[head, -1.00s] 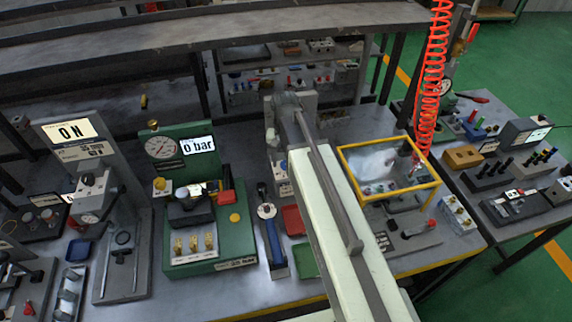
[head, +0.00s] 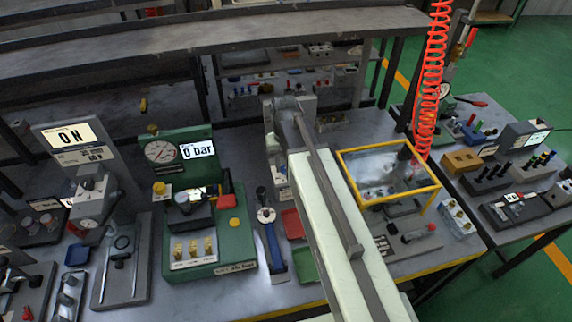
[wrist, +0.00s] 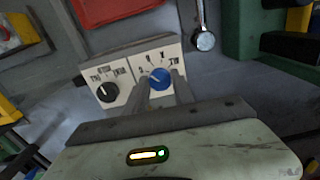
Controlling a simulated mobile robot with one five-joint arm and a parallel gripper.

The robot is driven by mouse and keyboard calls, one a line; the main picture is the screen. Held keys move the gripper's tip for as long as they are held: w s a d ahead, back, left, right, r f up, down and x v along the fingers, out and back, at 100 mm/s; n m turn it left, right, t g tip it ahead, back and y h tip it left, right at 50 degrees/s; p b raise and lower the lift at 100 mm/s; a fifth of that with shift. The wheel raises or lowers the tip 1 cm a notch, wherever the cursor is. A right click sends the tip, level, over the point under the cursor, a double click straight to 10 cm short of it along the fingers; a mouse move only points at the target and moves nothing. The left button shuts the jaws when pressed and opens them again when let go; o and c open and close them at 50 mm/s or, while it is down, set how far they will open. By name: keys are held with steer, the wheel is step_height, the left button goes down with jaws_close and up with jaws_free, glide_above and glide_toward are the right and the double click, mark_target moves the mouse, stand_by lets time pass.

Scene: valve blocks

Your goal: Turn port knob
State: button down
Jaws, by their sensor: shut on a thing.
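In the wrist view, a pale block (wrist: 134,60) carries two round knobs on printed panels. The blue knob (wrist: 160,78) is on the right panel and the black knob (wrist: 107,91) on the left. The printed marks are too small to read surely. My gripper (wrist: 162,85) has its two fingers on either side of the blue knob, shut on it. The black knob is clear of the fingers, to their left. In the head view my arm hides most of the block and all of my gripper's tips.
A red tray (wrist: 110,10) lies beyond the block in the wrist view. The head view shows a green gauge stand (head: 215,225) reading 0 bar, left of my arm. A yellow-framed clear box (head: 388,170) stands close on the right. A red coiled hose (head: 430,85) hangs behind it.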

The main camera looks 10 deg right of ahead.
mark_target(285, 167)
steer(key=shift+n, duration=2.3)
steer(key=c, duration=1.1)
jaws_free()
steer(key=shift+o, duration=0.2)
step_height(285, 167, up, 8)
steer(key=p, duration=0.8)
steer(key=shift+f, duration=0.1)
